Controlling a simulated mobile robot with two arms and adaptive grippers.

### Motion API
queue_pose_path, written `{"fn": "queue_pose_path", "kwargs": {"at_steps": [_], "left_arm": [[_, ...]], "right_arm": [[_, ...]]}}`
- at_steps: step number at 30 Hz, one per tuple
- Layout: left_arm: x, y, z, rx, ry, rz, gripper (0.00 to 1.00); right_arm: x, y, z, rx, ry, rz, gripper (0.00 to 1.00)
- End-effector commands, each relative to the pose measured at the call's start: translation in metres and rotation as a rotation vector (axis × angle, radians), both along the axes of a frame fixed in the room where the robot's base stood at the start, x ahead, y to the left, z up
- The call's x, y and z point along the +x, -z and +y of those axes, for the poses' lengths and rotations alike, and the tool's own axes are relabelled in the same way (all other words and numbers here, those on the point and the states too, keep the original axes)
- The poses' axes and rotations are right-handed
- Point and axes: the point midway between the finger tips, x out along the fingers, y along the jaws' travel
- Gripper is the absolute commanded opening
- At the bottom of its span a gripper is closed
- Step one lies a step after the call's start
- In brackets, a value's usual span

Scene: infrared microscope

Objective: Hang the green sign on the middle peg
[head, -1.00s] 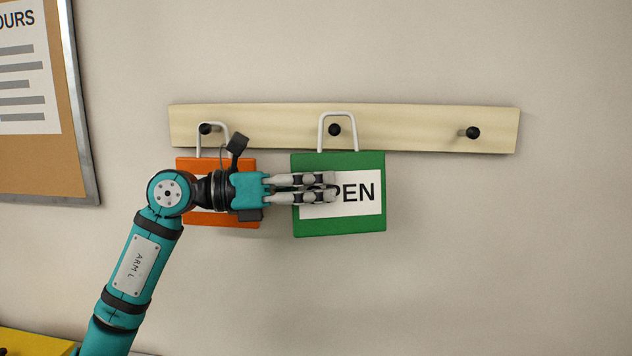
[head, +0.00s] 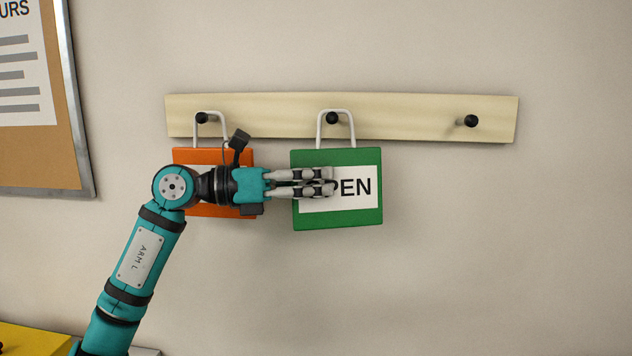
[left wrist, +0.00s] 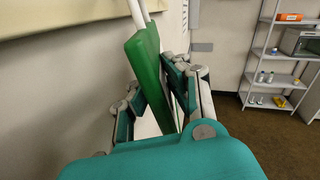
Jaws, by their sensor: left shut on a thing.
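The green sign (head: 358,219) with a white "OPEN" panel hangs upright in my left gripper (head: 325,182), which is shut on its left part and hides the first letters. The sign's white wire loop (head: 351,128) surrounds the black middle peg (head: 332,118) in the head view, its top bar slightly above the peg. I cannot tell whether the loop touches the peg. In the left wrist view the green sign (left wrist: 145,70) shows edge-on between the fingers of my left gripper (left wrist: 160,95). My right gripper is out of view.
An orange sign (head: 189,157) hangs from the left peg (head: 201,118), partly behind my left arm. The right peg (head: 471,121) on the wooden rail (head: 420,120) is bare. A framed notice board (head: 55,150) is at left. Shelves (left wrist: 275,52) stand far off in the wrist view.

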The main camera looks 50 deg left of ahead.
Motion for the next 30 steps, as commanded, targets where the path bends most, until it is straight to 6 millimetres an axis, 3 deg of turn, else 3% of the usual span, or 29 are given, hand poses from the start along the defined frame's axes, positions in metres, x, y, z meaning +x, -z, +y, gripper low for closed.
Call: {"fn": "queue_pose_path", "kwargs": {"at_steps": [7, 8, 13, 23, 30], "left_arm": [[0.000, 0.000, 0.000, -0.001, 0.000, -0.001, 0.00], [0.000, 0.000, 0.000, -0.001, 0.000, -0.001, 0.16], [0.000, 0.000, 0.000, 0.000, 0.000, 0.000, 0.38], [-0.002, 0.000, 0.001, -0.001, 0.000, 0.001, 0.39], [-0.026, 0.001, 0.019, -0.003, -0.003, -0.001, 0.39]], "right_arm": [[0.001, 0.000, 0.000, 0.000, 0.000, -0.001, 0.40], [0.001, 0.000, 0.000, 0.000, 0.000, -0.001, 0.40], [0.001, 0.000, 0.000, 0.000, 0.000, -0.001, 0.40], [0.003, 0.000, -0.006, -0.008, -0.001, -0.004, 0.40], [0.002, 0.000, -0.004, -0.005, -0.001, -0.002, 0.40]]}}
